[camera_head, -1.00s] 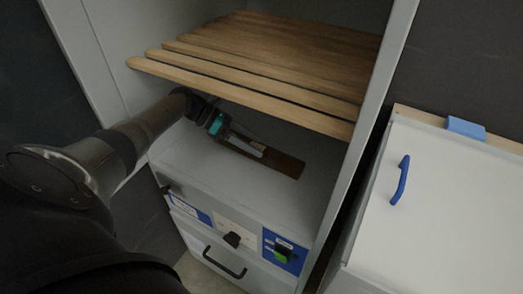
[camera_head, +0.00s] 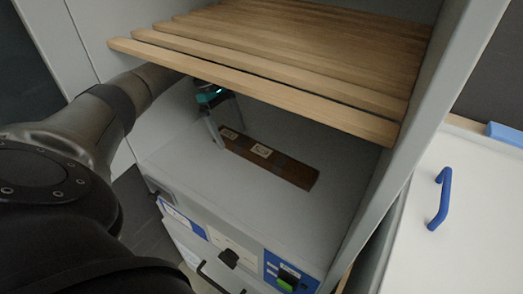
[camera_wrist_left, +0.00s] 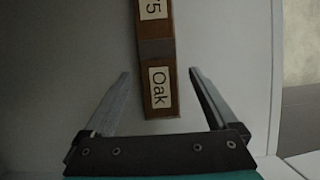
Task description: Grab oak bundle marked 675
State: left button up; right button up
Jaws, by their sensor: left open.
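A dark brown oak bundle (camera_head: 282,167) lies flat on the grey surface under the slatted shelf, with pale labels and a grey band. In the left wrist view the bundle (camera_wrist_left: 155,48) carries a label reading "Oak" and a partly cut-off label ending in "5"; the full number is not readable. My left gripper (camera_head: 232,137) is open, its fingers pointing down at the bundle's left end. In the wrist view the open fingers (camera_wrist_left: 160,72) lie either side of the bundle, with a gap on each side. Whether they reach down beside it, I cannot tell.
A wooden slatted shelf (camera_head: 270,78) hangs close above my left gripper. The grey cabinet's right side wall (camera_head: 400,165) bounds the space. Drawers with a blue-and-green label panel (camera_head: 287,275) are below. A white unit with a blue handle (camera_head: 439,199) stands right.

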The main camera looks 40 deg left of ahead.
aim_at(260, 150)
pick_arm(q)
jog(key=d, duration=0.8)
jog(key=shift+w+d, duration=0.35)
jog(key=shift+d+f, duration=0.25)
jog(key=shift+d, duration=0.05)
jog(key=shift+d+f, duration=0.1)
jog(key=shift+f, duration=0.25)
jog(key=shift+c, duration=0.3)
grip_shut()
